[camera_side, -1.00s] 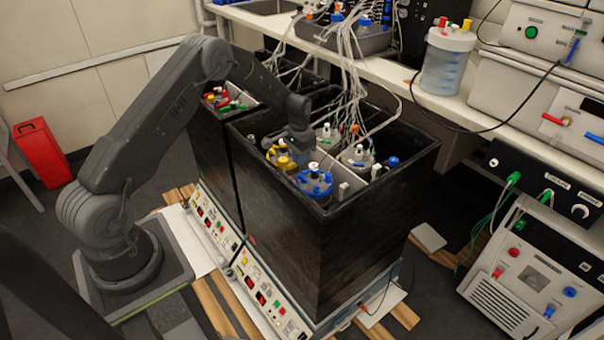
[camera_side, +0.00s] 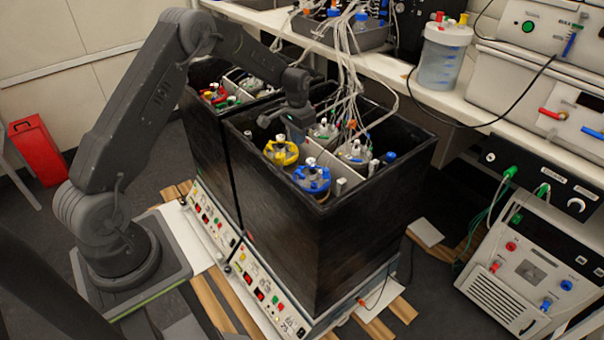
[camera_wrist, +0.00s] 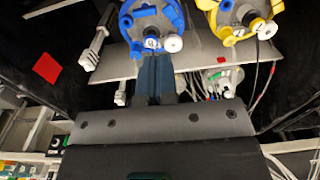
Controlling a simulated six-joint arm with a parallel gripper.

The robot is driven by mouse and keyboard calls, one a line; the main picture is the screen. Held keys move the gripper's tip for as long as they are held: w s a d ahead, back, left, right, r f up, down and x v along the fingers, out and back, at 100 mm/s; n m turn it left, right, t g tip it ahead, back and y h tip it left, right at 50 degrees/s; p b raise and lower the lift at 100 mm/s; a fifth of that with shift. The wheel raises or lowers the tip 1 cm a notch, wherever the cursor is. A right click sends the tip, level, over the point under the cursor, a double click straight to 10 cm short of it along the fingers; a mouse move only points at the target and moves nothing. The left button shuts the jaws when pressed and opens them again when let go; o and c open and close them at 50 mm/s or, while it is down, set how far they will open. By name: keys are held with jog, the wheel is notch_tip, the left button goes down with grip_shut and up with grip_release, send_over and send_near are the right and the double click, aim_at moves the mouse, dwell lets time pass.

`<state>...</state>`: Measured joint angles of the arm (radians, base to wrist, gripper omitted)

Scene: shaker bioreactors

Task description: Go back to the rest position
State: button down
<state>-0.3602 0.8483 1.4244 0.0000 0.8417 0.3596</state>
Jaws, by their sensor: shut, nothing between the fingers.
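My gripper (camera_wrist: 155,78) shows in the wrist view with its two dark fingers together and nothing between them. In the side view my gripper (camera_side: 290,120) is above the front black shaker box (camera_side: 330,245), over the bottles inside it. A blue-capped bottle (camera_wrist: 150,22) is just past the fingertips in the wrist view; whether they touch cannot be told. It also shows in the side view (camera_side: 312,178). A yellow-capped bottle (camera_side: 281,151) stands beside it and shows at upper right in the wrist view (camera_wrist: 240,15).
White-capped bottles (camera_side: 355,152) with tubes and cables stand in the same box. A second black box (camera_side: 205,135) is behind it on the left. A bench (camera_side: 400,80) with a clear jar (camera_side: 443,55) is at the back. A red can (camera_side: 38,150) is at far left.

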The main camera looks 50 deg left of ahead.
jog(key=s+d+r+t, duration=0.1)
jog(key=s+d+r, duration=0.5)
jog(key=r, duration=0.4)
jog(key=s+d+r+t, duration=0.2)
jog(key=s+d+r, duration=0.35)
jog(key=r, duration=0.55)
jog(key=s+d+r+t, duration=0.1)
jog(key=s+d, duration=0.2)
jog(key=s, duration=0.6)
jog(key=s+d+r+t, duration=0.1)
jog(key=s+d, duration=0.3)
jog(key=s, duration=0.6)
jog(key=shift+d+r, duration=0.2)
jog(key=shift+r, duration=0.25)
